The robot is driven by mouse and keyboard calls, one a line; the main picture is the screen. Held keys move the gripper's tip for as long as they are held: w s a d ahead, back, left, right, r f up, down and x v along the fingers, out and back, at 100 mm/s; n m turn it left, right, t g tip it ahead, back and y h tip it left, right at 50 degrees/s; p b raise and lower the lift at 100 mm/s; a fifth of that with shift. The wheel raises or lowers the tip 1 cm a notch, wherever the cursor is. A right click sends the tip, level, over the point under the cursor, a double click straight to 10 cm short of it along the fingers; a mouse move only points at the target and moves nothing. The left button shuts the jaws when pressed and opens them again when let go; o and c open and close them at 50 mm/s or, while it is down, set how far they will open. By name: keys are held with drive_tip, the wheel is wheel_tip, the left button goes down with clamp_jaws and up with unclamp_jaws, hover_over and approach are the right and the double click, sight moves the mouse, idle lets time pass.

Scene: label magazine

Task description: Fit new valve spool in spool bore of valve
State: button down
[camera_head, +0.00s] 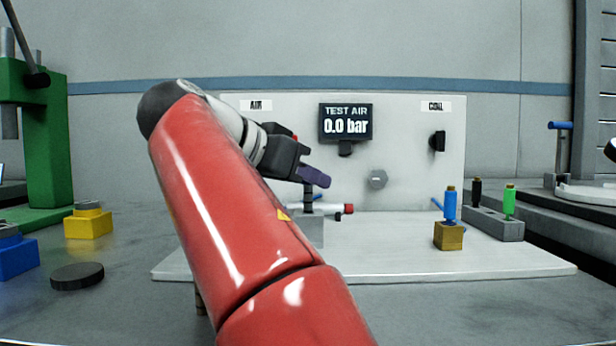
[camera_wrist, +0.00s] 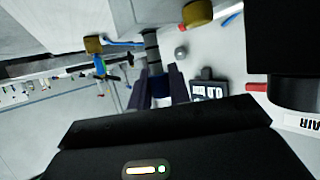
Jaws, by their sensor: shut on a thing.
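My gripper (camera_head: 314,178), with purple fingertips, is above the grey block (camera_head: 312,232) on the white bench panel. It is shut on a dark ribbed spool (camera_head: 308,198), which stands roughly upright below the fingers. In the wrist view the spool (camera_wrist: 151,48) runs from between the fingers (camera_wrist: 160,84) toward the grey block (camera_wrist: 155,10), with a blue part (camera_wrist: 158,86) at its held end. The spool's far end meets the block in the picture; I cannot tell how deep it sits in a bore, as the opening is hidden.
A brass block (camera_head: 448,238) carries a blue-topped part (camera_head: 450,206). A grey rack (camera_head: 490,224) holds a black and a green part. The test display (camera_head: 345,123) reads 0.0 bar. The panel's front right is clear.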

drive_tip(key=shift+f+b, duration=0.85)
drive_tip(key=shift+f, duration=0.05)
drive_tip(key=c, duration=1.2)
unclamp_jaws()
drive_tip(key=shift+c, duration=0.2)
